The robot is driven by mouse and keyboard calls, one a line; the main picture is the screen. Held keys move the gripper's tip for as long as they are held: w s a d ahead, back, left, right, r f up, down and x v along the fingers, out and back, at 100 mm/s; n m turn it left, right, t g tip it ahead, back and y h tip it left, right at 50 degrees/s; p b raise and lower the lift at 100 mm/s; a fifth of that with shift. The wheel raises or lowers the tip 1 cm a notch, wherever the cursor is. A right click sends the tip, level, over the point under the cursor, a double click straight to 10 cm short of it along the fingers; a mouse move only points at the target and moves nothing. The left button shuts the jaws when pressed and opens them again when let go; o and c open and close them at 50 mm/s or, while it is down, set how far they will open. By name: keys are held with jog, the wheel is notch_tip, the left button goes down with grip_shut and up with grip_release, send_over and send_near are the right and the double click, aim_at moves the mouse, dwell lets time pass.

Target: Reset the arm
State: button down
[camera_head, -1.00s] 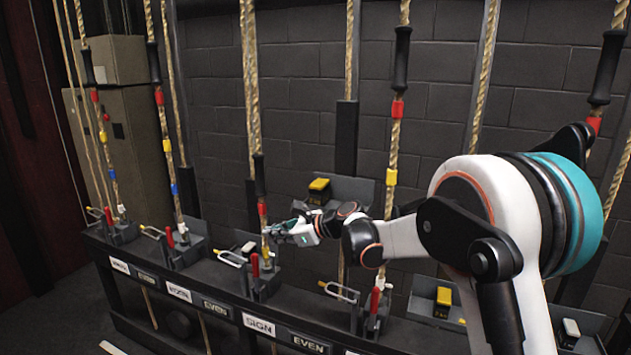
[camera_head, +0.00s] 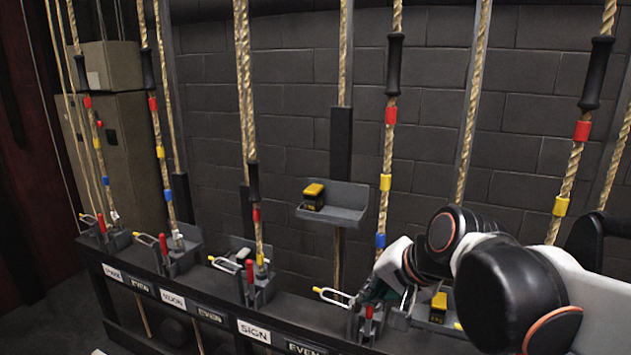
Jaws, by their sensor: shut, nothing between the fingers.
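My arm comes in from the right, with its white and black links bent low over the rail. My gripper (camera_head: 368,296) is at the lower middle right, pointing down and left near a red-handled rope lock (camera_head: 368,318). Its fingers are dark, small and partly lost against the rail; they look shut and hold nothing. I cannot tell whether they touch the lock. A yellow cue button (camera_head: 313,194) sits on a grey shelf (camera_head: 345,205) left of the gripper. Another yellow button (camera_head: 438,303) is on the rail, partly behind my arm.
Several ropes with black grips and coloured bands hang down to a black rail (camera_head: 180,318) with labels and locks. One rope (camera_head: 388,150) hangs right above the gripper. A dark block wall (camera_head: 270,150) stands behind. Beige boxes (camera_head: 115,130) stand at the left.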

jog(key=s+d+f+n+h, duration=0.2)
jog(key=s+d+n, duration=0.1)
jog(key=s+d, duration=0.2)
jog(key=s+d+f+n+h, duration=0.1)
jog(key=s+d+f+n, duration=0.2)
jog(key=s, duration=0.6)
jog(key=shift+d+f+n+h, duration=0.3)
jog(key=shift+d+f+h, duration=0.1)
jog(key=shift+d, duration=0.45)
